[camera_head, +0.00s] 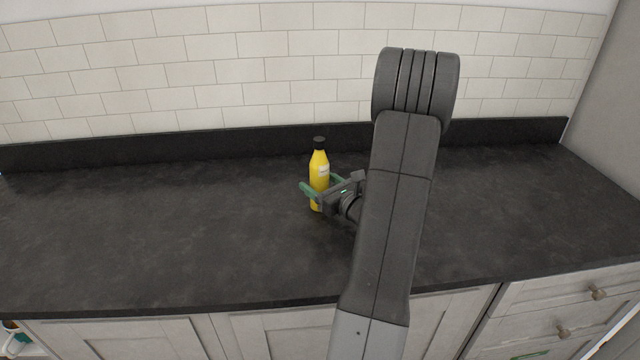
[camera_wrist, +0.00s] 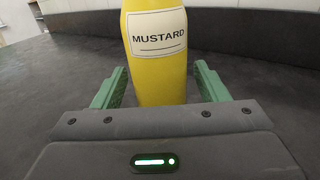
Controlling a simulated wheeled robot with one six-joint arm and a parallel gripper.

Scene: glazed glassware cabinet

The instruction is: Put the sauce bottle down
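The sauce bottle (camera_head: 319,165) is yellow with a black cap and stands upright on the dark countertop (camera_head: 180,230). In the wrist view the bottle (camera_wrist: 160,75) carries a white label reading MUSTARD; its top is out of frame. My gripper (camera_head: 321,186) has green fingers, one on each side of the bottle's lower body. In the wrist view my gripper (camera_wrist: 161,85) is open, with a narrow gap between each finger and the bottle. The bottle's base is partly hidden by the gripper.
The countertop is clear to the left and right of the bottle. A dark backsplash ledge (camera_head: 200,145) and white tiled wall (camera_head: 250,60) stand behind it. Cabinet doors and drawers (camera_head: 545,310) lie below the front edge.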

